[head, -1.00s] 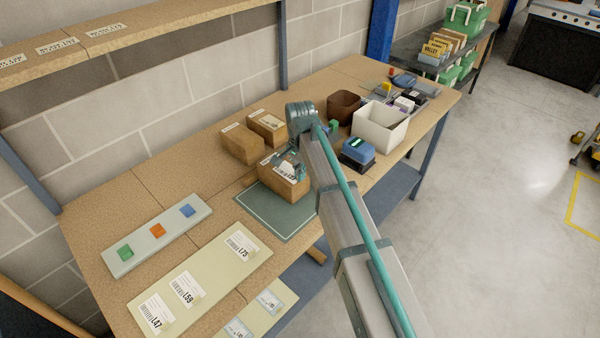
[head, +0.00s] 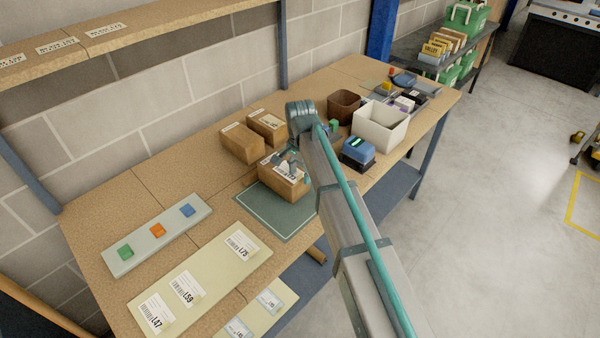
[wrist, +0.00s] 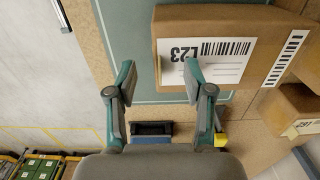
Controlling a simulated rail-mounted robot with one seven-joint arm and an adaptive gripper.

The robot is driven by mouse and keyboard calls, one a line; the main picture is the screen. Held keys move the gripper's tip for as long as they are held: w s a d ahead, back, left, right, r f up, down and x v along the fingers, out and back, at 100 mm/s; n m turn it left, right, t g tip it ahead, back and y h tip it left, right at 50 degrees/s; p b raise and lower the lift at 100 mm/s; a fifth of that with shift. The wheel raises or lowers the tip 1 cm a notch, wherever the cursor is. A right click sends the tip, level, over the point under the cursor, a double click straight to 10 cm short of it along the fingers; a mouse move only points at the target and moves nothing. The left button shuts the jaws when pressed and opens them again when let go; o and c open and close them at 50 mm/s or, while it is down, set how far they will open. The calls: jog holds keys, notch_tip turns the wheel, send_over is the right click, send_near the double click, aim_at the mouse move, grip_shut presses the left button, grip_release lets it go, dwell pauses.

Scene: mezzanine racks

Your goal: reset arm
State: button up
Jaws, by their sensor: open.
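My gripper (wrist: 158,85) is open in the wrist view, with its two fingers apart and nothing held between them. A brown cardboard box (wrist: 220,20) with a white L23 barcode label lies just beyond the fingertips there. One fingertip overlaps the label in the picture; I cannot tell whether it touches. In the head view my gripper (head: 290,162) is over the same box (head: 284,182), which sits on the dark green mat (head: 275,215). My arm reaches in from the lower right and hides part of the bench.
Two more boxes (head: 241,143) stand behind the mat. A white bin (head: 380,127), a brown bin (head: 343,106) and a blue item (head: 357,150) stand to the right. A board with coloured squares (head: 157,236) and a labelled board (head: 200,282) lie at left.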

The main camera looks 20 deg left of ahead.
jog(key=shift+r+p, duration=1.95)
jog(key=shift+r, duration=1.5)
jog(key=s+d+f+n, duration=0.1)
jog(key=s+d+f, duration=0.1)
jog(key=d+f, duration=0.65)
jog(key=s+d+f+n, duration=0.15)
jog(key=d+f, duration=0.35)
jog(key=d, duration=0.6)
jog(key=s+d+f+n, duration=0.1)
jog(key=s+d+f, duration=0.45)
jog(key=d, duration=0.35)
jog(key=s+d+f+n, duration=0.2)
jog(key=s+d+f, duration=0.35)
jog(key=d, duration=0.35)
jog(key=s+f+g+b, duration=0.6)
jog(key=s+f+b, duration=0.3)
jog(key=s+f, duration=1.8)
jog(key=s, duration=0.3)
jog(key=shift+s+d+g, duration=0.2)
jog(key=shift+s+g, duration=0.1)
jog(key=shift+g, duration=0.1)
